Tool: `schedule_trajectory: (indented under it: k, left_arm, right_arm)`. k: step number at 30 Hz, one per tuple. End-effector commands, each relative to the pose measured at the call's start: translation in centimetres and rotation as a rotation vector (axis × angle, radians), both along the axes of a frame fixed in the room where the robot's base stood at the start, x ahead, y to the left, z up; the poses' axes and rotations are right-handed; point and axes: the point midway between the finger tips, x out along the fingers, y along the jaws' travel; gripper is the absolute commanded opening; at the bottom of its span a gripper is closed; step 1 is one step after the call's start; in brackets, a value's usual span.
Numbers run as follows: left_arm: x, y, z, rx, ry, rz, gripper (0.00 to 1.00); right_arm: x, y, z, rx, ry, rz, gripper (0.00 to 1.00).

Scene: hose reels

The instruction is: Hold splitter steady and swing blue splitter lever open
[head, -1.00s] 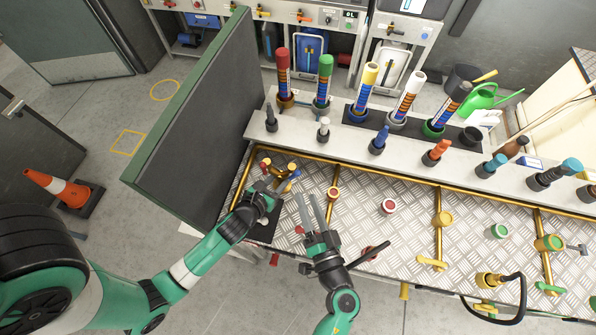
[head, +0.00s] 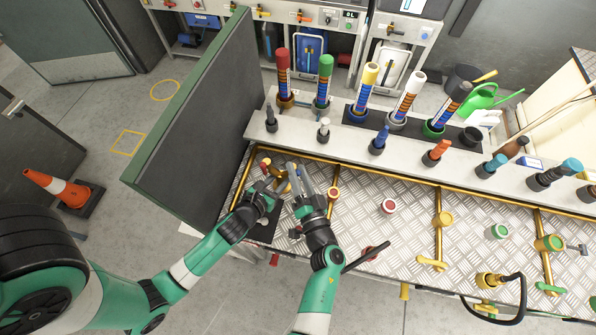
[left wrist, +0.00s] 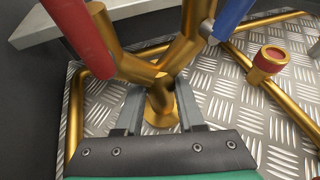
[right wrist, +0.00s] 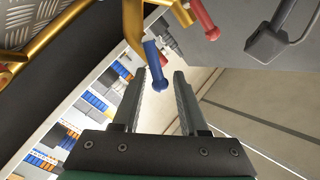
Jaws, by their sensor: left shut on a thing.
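The brass Y-shaped splitter (head: 281,175) stands at the left end of the bench. My left gripper (head: 271,179) is shut on its stem, and the left wrist view shows the fingers on both sides of the brass stem (left wrist: 160,98). The red lever (left wrist: 80,36) is on the left branch and the blue lever (left wrist: 232,15) on the right branch. My right gripper (head: 299,174) is open at the splitter's right side. In the right wrist view, the blue lever (right wrist: 155,66) lies between the open fingertips, with gaps visible.
A brass pipe with a red-capped outlet (head: 333,193) stands just right of my right gripper. A tall dark panel (head: 195,130) bounds the bench on the left. A grey shelf (head: 345,135) with several nozzles runs behind. A red-white round fitting (head: 389,206) lies further right.

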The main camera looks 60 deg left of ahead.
Motion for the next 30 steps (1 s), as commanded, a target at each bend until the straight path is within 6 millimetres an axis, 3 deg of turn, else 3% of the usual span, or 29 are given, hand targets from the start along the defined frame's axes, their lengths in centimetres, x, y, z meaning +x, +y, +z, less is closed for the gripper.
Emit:
schedule_trajectory:
  k: [1,6,17,30]
  left_arm:
    - [0.0,0.0,0.0,0.0,0.0,0.0,0.0]
    - [0.0,0.0,0.0,0.0,0.0,0.0,0.0]
    - [0.0,0.0,0.0,0.0,0.0,0.0,0.0]
    - [0.0,0.0,0.0,0.0,-0.001,-0.001,0.0]
  right_arm:
    - [0.0,0.0,0.0,0.0,0.0,0.0,0.31]
    - [0.0,0.0,0.0,0.0,0.0,0.0,0.01]
    - [-0.2,0.1,0.0,-0.015,-0.015,0.004,0.0]
    - [-1.5,1.2,0.4,-0.249,-0.27,0.007,0.0]
